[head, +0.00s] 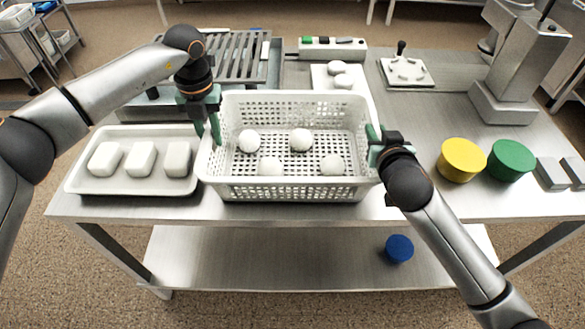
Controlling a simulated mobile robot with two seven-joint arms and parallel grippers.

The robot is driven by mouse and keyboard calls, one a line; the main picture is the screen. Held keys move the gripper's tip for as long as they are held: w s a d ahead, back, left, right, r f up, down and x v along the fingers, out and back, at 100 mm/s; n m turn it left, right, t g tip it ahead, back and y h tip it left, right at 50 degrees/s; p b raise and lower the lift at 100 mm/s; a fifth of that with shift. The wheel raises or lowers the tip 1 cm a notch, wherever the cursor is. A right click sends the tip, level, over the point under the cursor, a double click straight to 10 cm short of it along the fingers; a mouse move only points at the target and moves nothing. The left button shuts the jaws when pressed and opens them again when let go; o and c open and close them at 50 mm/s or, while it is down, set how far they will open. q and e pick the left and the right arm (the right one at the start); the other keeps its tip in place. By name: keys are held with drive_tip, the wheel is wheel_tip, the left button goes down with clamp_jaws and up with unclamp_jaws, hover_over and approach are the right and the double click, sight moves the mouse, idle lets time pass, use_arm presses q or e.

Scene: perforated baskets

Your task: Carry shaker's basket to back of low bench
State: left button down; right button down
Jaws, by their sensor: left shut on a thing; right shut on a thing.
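A white perforated basket (290,190) is at the middle of the steel bench (430,205), near its front edge. Several white round pieces (300,140) lie spread on its slotted floor. My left gripper (212,128) is shut on the basket's left rim. My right gripper (376,148) is shut on its right rim. The basket looks level; I cannot tell whether it touches the bench top. Nothing in view is clearly marked as a shaker.
A white tray (72,182) with white blocks stands left. Behind are a slatted rack (235,58), a white board (322,78), a control strip (332,48) and a plate with a knob (407,72). Yellow (461,160) and green (511,160) discs and a steel machine (508,75) stand right.

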use_arm(q)
drive_tip(key=shift+d+f, duration=0.35)
drive_tip(key=shift+d, duration=0.2)
use_arm(e)
drive_tip(key=shift+a+f, duration=0.3)
drive_tip(key=shift+a, duration=0.15)
use_arm(q)
drive_tip(key=c, duration=1)
unclamp_jaws()
use_arm(e)
drive_tip(key=c, duration=1)
unclamp_jaws()
drive_tip(key=shift+s, duration=0.1)
drive_tip(key=shift+c, duration=0.2)
use_arm(q)
drive_tip(key=o, duration=0.3)
drive_tip(key=shift+a, duration=0.15)
use_arm(e)
drive_tip(key=shift+o, duration=1.4)
drive_tip(key=shift+d, duration=0.15)
use_arm(q)
drive_tip(key=shift+a, duration=0.1)
use_arm(e)
drive_tip(key=shift+d, duration=0.1)
use_arm(q)
drive_tip(key=shift+r, duration=0.1)
